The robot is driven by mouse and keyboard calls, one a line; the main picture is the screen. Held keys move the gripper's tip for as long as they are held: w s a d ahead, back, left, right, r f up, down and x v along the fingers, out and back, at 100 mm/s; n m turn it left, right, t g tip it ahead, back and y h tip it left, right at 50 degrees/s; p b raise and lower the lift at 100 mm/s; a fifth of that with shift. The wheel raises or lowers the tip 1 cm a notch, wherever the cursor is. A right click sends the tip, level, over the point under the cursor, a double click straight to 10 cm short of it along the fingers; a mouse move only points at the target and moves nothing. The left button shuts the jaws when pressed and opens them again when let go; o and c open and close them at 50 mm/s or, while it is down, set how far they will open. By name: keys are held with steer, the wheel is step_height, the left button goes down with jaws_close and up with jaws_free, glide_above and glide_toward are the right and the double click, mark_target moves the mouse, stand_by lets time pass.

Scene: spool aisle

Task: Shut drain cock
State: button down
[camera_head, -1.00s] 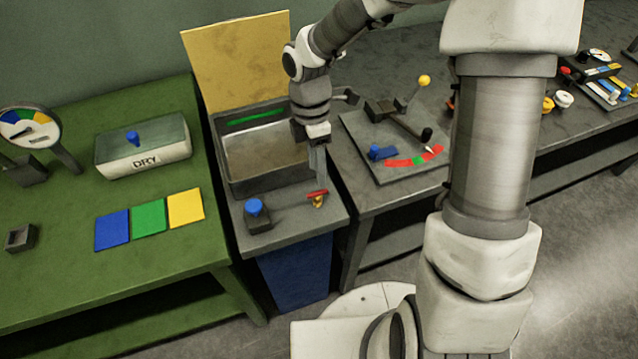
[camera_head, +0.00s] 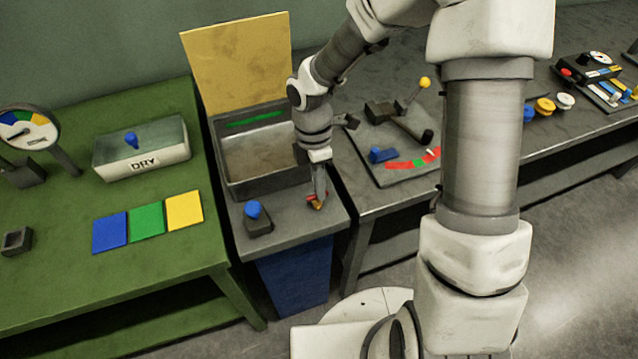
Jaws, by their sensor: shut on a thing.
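The drain cock has a small red handle (camera_head: 311,198) on a brass-coloured body (camera_head: 318,205). It sits at the front right of the grey bench, in front of the basin (camera_head: 228,190). My gripper (camera_head: 319,193) points down onto the cock and is shut on its red handle. The fingers cover much of the handle, so its exact angle is hard to tell.
A blue-knobbed block (camera_head: 257,219) stands left of the cock. A dark blue bin (camera_head: 296,275) is below the bench edge. The lever panel (camera_head: 397,175) lies to the right. The green table (camera_head: 60,275) with a DRY box (camera_head: 143,158) is left.

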steer(key=shift+m, duration=0.3)
steer(key=m+p, duration=0.1)
steer(key=m, duration=0.2)
steer(key=shift+s+d+m+y, duration=0.1)
steer(key=shift+d+m+y, duration=0.05)
steer(key=shift+m+y, duration=0.2)
steer(key=m+y, duration=0.1)
steer(key=m, duration=0.3)
steer(key=shift+s+m, duration=0.15)
steer(key=shift+m, duration=0.1)
steer(key=m, duration=0.4)
steer(key=shift+s+d+m+t+y, duration=0.1)
steer(key=shift+s+m+t+y, duration=0.05)
steer(key=shift+m+t+y, duration=0.2)
steer(key=shift+s+m+t+b, duration=0.15)
steer(key=shift+m+t+b, duration=0.35)
steer(key=shift+m, duration=1.65)
steer(key=c, duration=0.9)
jaws_free()
